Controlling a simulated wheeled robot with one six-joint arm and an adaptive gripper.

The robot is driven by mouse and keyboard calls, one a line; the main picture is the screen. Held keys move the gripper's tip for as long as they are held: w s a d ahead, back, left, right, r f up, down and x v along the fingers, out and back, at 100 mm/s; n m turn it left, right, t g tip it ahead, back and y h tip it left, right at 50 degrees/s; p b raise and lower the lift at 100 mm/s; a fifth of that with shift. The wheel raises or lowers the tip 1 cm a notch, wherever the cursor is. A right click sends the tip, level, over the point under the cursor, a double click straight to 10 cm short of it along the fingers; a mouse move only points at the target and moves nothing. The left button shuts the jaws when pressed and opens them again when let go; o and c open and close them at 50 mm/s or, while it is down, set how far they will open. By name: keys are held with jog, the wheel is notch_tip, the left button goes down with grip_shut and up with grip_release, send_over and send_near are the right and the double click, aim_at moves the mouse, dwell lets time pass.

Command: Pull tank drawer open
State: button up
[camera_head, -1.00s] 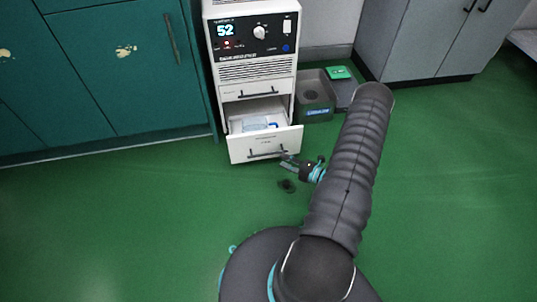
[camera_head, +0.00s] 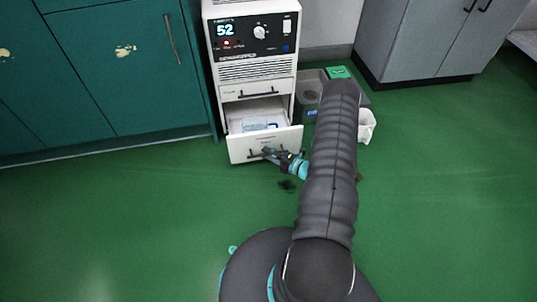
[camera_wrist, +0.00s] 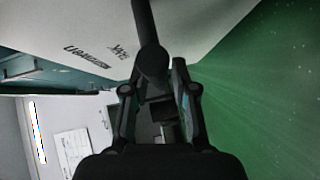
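The tank drawer (camera_head: 240,150) is the lower white drawer of the cabinet. It stands pulled out, with a pale, clear-looking item (camera_head: 256,124) inside. Its dark bar handle (camera_head: 254,154) is on the front face. My gripper (camera_head: 271,153) is at the right part of this handle. In the wrist view, the dark handle (camera_wrist: 146,25) runs in from the top and ends between the two fingers of my gripper (camera_wrist: 153,85). The fingers look apart, with gaps beside the bar. The printed drawer front (camera_wrist: 185,30) fills the upper middle.
The white cabinet (camera_head: 257,70) has a control panel reading 52 and a shut upper drawer (camera_head: 235,93). A grey bin (camera_head: 307,90) and a white object (camera_head: 366,125) are to the right.

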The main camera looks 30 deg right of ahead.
grip_shut()
jog(key=shift+s, duration=0.1)
jog(key=s, duration=0.2)
jog(key=s+a, duration=0.1)
jog(key=s, duration=0.1)
jog(key=shift+s+a+p, duration=0.2)
jog(key=shift+s+p, duration=0.05)
jog(key=shift+p, duration=0.05)
jog(key=shift+o, duration=2.2)
grip_release()
jog(key=v, duration=1.2)
